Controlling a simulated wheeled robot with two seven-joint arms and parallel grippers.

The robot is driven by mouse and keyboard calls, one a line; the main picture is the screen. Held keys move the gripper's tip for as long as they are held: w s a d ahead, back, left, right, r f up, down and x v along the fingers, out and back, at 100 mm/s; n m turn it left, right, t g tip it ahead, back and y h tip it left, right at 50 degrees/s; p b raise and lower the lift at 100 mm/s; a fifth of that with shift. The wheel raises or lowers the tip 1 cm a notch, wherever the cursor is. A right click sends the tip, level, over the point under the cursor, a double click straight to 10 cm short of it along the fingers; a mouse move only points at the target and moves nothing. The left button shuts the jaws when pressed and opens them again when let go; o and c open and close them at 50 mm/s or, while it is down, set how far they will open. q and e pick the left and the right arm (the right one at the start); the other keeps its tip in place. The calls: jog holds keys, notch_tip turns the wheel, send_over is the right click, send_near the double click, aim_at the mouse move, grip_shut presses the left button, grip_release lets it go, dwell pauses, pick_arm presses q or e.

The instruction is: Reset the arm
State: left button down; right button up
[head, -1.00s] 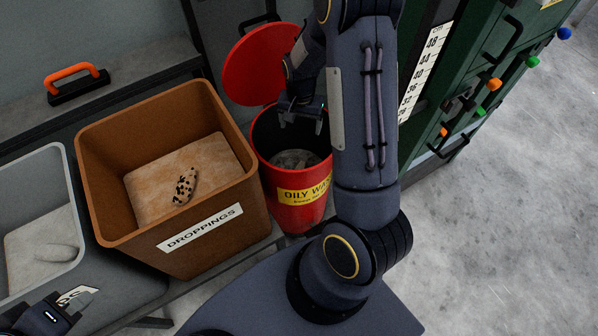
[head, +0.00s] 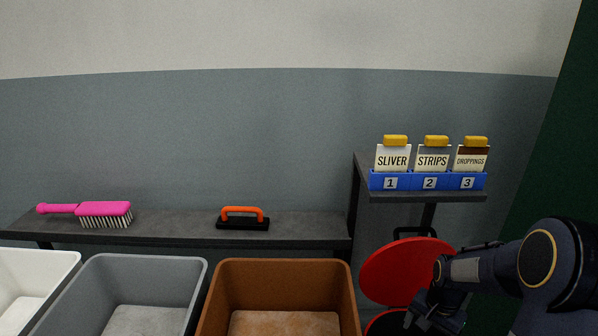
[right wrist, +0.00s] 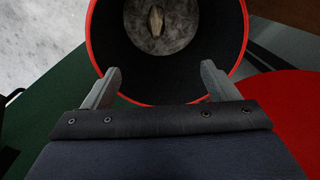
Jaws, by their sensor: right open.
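My right gripper (head: 432,318) is at the lower right of the head view, beside the raised red lid (head: 400,268) of the red waste can (head: 385,322). In the right wrist view my right gripper (right wrist: 160,72) is open, its two fingers apart with nothing between them. The fingers point at the mouth of the can (right wrist: 245,45). Inside the can lies a small light brown piece (right wrist: 156,20) on grey matter. My left gripper is out of view.
A brown bin (head: 280,272), a grey bin (head: 135,268) and a white bin (head: 40,262) stand in a row. Behind them a shelf (head: 180,228) holds a pink brush (head: 105,210) and an orange-handled tool (head: 243,215). Labelled cards stand in a blue rack (head: 428,182).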

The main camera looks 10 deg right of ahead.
jog(key=s+a+r+n+t+y+p, duration=0.15)
jog(key=s+a+r, duration=0.25)
jog(key=r, duration=0.5)
jog(key=s+a+r+n+t+y+p, duration=0.1)
jog(key=s+a+r+n+t+p, duration=0.2)
jog(key=r, duration=0.6)
jog(key=s+a+r+n+p, duration=0.4)
jog(key=s+a+r, duration=0.3)
jog(key=s, duration=0.5)
jog(key=shift+a+r+t+y+p, duration=0.3)
jog(key=shift+a+r+t+y, duration=0.05)
jog(key=shift+r+t+y, duration=0.1)
